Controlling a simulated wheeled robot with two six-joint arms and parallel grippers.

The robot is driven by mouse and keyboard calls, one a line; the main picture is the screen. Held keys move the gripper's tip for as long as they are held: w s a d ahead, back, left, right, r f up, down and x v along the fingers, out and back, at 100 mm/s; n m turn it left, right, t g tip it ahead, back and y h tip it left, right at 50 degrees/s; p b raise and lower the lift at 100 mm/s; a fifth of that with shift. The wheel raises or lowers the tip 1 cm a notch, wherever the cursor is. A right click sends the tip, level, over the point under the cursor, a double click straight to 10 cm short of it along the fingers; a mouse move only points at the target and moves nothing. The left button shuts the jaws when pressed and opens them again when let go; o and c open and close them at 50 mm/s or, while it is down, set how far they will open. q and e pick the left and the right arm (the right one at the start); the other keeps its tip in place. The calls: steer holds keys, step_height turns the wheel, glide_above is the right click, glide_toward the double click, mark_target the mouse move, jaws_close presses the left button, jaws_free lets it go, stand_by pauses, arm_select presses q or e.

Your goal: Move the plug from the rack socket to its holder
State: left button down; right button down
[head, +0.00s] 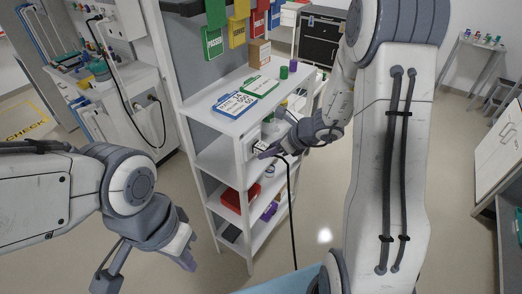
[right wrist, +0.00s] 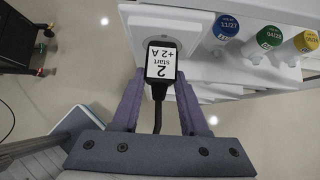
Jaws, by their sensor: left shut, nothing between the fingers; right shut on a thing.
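The plug (right wrist: 161,63) is black with a white label reading "2 start +2 A". In the right wrist view it stands in front of the round white rack socket (right wrist: 142,24); I cannot tell how far in it sits. My right gripper (right wrist: 160,88) is shut on the plug, with a purple finger on each side. In the head view my right gripper (head: 267,151) is at the rack, and the dark cable (head: 291,205) hangs down from there. My left gripper (head: 187,260) is shut and empty, low and left of the rack. I cannot make out the plug's holder.
Vials with blue (right wrist: 227,25), green (right wrist: 268,38) and yellow (right wrist: 305,41) caps stand close right of the socket. The white rack (head: 207,195) carries label boards and a red bin (head: 240,197). Free floor lies left of the rack.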

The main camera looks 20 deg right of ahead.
steer(key=shift+s+d, duration=0.15)
steer(key=shift+s, duration=0.05)
steer(key=shift+s+d+b, duration=0.15)
steer(key=shift+s+d, duration=0.6)
steer(key=shift+s, duration=0.2)
steer(key=shift+s+d+b, duration=0.15)
steer(key=shift+s+d, duration=0.55)
steer(key=shift+s, duration=0.2)
